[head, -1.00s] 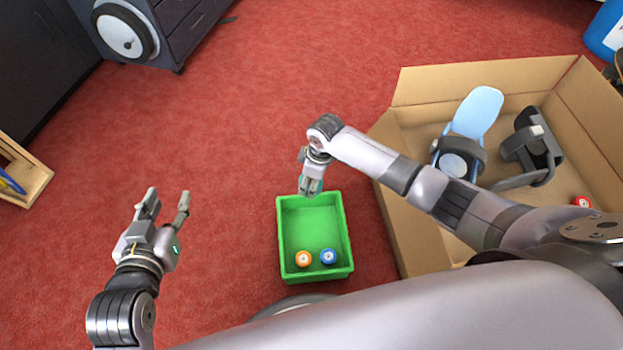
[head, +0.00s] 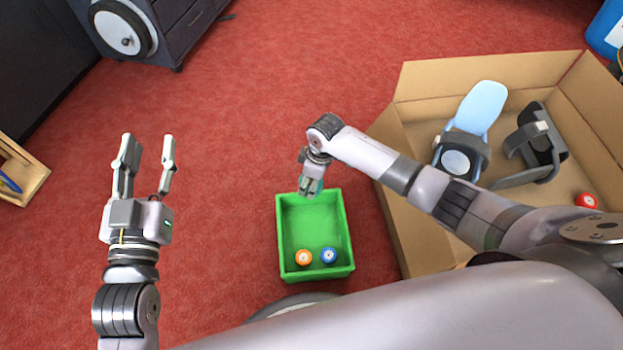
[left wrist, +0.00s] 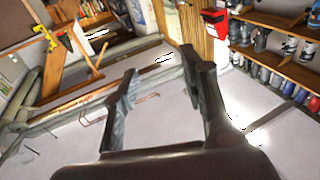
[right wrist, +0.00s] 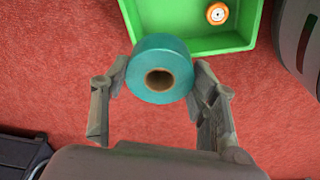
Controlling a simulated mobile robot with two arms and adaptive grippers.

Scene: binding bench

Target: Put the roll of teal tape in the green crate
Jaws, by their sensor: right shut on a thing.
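The roll of teal tape (right wrist: 160,53) is held between the fingers of my right gripper (right wrist: 160,85), its brown core facing the right wrist camera. In the head view my right gripper (head: 311,188) is at the far edge of the green crate (head: 284,240), and the tape is mostly hidden there. The crate also shows in the right wrist view (right wrist: 215,45), just beyond the roll. An orange roll (head: 303,257) and a blue roll (head: 328,256) are in the crate. My left gripper (head: 146,150) is open and empty over the red floor, left of the crate.
A large cardboard box (head: 425,215) stands right of the crate, holding a light blue thing (head: 483,108), a dark clamp-like thing (head: 541,140) and a red roll (head: 587,200). A dark cabinet (head: 192,30) is at the back left. Floor between crate and left gripper is clear.

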